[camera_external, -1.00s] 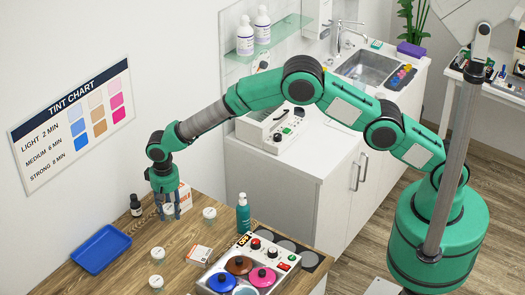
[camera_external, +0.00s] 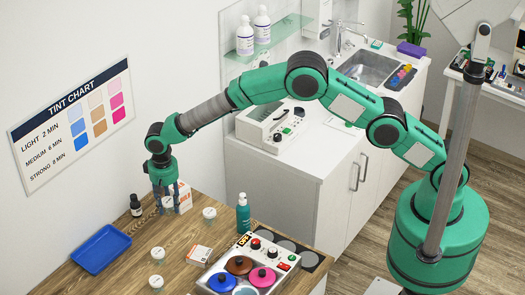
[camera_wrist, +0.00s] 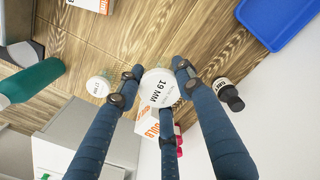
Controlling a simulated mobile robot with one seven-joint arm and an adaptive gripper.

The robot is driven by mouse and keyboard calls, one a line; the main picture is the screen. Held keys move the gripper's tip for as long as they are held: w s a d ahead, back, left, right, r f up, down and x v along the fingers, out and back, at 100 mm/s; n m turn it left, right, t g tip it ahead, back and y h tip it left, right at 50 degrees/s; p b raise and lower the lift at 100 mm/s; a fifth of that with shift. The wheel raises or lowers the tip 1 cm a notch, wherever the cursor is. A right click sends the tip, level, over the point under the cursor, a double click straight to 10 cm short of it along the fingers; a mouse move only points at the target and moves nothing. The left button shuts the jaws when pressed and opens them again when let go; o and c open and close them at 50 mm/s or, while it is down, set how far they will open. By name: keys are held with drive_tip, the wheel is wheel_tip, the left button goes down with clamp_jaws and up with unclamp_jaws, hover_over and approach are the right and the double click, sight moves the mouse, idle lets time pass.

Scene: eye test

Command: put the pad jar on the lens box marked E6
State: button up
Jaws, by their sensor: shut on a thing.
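My gripper (camera_external: 169,208) is shut on a white-lidded jar (camera_wrist: 160,88) whose lid reads "19 MM" in the wrist view. The held jar (camera_external: 168,202) also shows between my fingers in the outside view, close to the wooden table. Other white-lidded jars stand on the table: one just right of my gripper (camera_external: 209,213), one nearer the front (camera_external: 157,254) and one at the front edge (camera_external: 155,281). A small white and orange box (camera_external: 200,255) lies flat to the right of the front jars. I cannot read an E6 mark or the word "pad" anywhere.
A taller white and orange box (camera_external: 184,196) stands right behind my fingers. A dark dropper bottle (camera_external: 136,205) and an empty blue tray (camera_external: 101,249) are to the left. A green pump bottle (camera_external: 243,213) and a pot warmer (camera_external: 285,263) are to the right.

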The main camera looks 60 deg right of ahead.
drive_tip(key=shift+s+a+r+b, duration=0.15)
drive_tip(key=shift+s+a+b, duration=0.1)
drive_tip(key=shift+s, duration=0.1)
drive_tip(key=shift+s+a+r+b, duration=0.1)
drive_tip(key=shift+s+b, duration=0.15)
drive_tip(key=shift+s, duration=0.1)
drive_tip(key=s+a+r+b, duration=0.1)
drive_tip(key=s+b, duration=0.2)
drive_tip(key=s, duration=0.4)
drive_tip(key=s+a+r+m+b, duration=0.1)
drive_tip(key=s+a+b, duration=0.1)
drive_tip(key=s+b, duration=0.2)
drive_tip(key=shift+s+a+r, duration=0.15)
drive_tip(key=shift+s+r, duration=0.25)
drive_tip(key=shift+s, duration=1.4)
hover_over(199, 253)
drive_tip(key=shift+s+f+b, duration=0.1)
drive_tip(key=shift+f+b, duration=0.35)
drive_tip(key=shift+f, duration=2.1)
drive_tip(key=shift+f+b, duration=0.35)
drive_tip(key=shift+f, duration=2.1)
drive_tip(key=shift+f, duration=0.15)
